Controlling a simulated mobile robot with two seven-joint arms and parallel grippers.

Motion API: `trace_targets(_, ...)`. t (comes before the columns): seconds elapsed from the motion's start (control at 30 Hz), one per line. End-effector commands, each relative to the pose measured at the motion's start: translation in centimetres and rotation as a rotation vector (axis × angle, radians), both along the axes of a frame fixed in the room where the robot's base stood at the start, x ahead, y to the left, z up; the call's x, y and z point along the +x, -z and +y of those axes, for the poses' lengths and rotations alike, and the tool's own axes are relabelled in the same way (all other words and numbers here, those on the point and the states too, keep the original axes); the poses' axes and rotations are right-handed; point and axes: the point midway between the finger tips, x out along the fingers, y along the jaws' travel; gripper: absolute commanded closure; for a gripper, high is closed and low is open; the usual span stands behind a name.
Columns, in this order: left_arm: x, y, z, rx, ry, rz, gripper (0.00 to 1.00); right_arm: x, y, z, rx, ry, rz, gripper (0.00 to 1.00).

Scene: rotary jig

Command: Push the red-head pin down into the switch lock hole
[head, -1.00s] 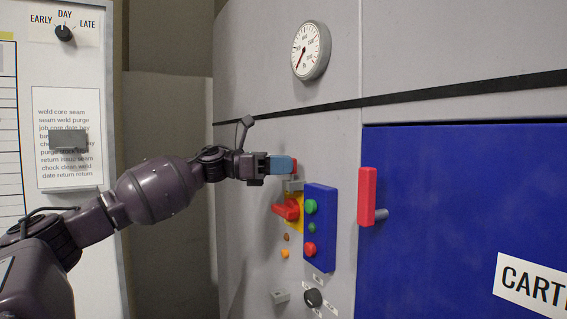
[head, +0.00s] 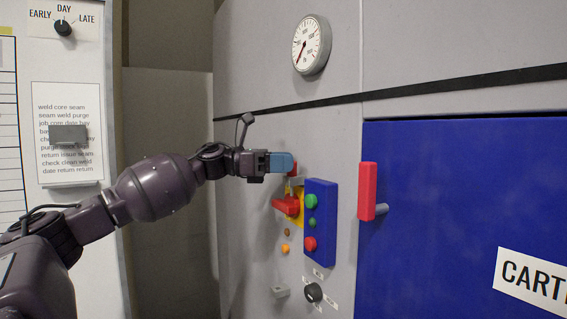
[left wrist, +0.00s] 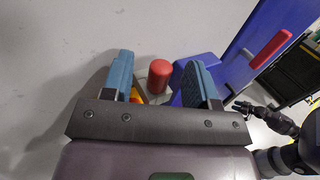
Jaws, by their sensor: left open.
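The red-head pin (left wrist: 159,75) shows as a red cylinder between my left fingers in the left wrist view. In the head view only a bit of its red head (head: 294,169) shows past the blue fingertip. My left gripper (head: 284,163) is open, its blue fingers on either side of the pin head with gaps (left wrist: 161,82). The red switch handle (head: 286,206) sits on a yellow plate just below. The lock hole is hidden. My right gripper (left wrist: 243,107) appears small at the right of the left wrist view; its jaw state is unclear.
A blue button box (head: 321,225) with green and red buttons stands close to the right of the switch. A red door handle (head: 367,190) sticks out farther right on the blue door (head: 460,190). A gauge (head: 311,45) is above. The panel left of the switch is clear.

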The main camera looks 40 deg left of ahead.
Motion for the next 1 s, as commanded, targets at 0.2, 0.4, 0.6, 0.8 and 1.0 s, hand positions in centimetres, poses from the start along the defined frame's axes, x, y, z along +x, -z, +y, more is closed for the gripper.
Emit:
trace_targets(0.2,-0.2,0.0,0.3,0.0,0.0,0.0,0.47,-0.1,0.0,0.0,0.0,0.0,0.001,0.53)
trace_targets(0.4,-1.3,0.1,1.4,-0.001,-0.001,0.002,0.47,-0.5,0.1,-0.1,-0.001,0.003,0.009,0.53)
trace_targets(0.6,-2.9,0.0,3.2,-0.003,-0.002,0.001,0.47,-1.0,0.3,-0.2,0.0,0.006,0.02,0.53)
trace_targets(0.8,-4.9,0.1,5.2,-0.002,-0.002,0.001,0.47,-0.9,0.2,-0.2,-0.001,0.005,0.019,0.53)
trace_targets(1.0,-6.6,0.0,7.0,-0.002,-0.002,0.001,0.47,-0.6,-0.1,-0.1,-0.001,0.003,0.012,0.53)
